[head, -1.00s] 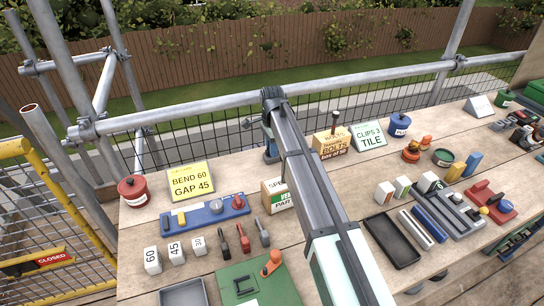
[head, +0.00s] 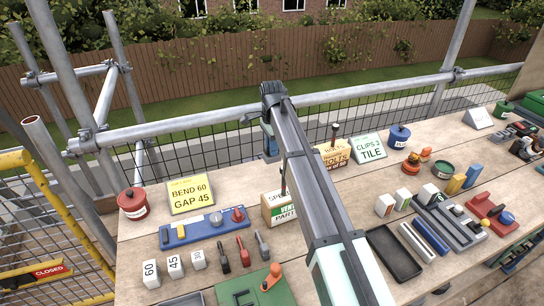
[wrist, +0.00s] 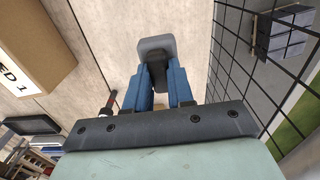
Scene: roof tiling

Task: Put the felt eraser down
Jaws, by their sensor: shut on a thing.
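My gripper (wrist: 168,88) has blue fingers and is shut on the felt eraser (wrist: 156,46), a grey block with a dark part between the fingers. In the wrist view the eraser is over the pale boards, with the mesh at the right. In the head view my gripper (head: 269,143) shows at the back edge of the bench, partly behind my arm. The eraser cannot be made out there. Whether it touches the boards is not clear.
A parts box (head: 278,208) stands close by, partly behind my arm. A bolts box (head: 334,155) and a clips sign (head: 368,147) stand to the right. The yellow sign (head: 190,194) is at the left. Wire mesh (head: 225,147) runs along the back. Bare boards lie between sign and parts box.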

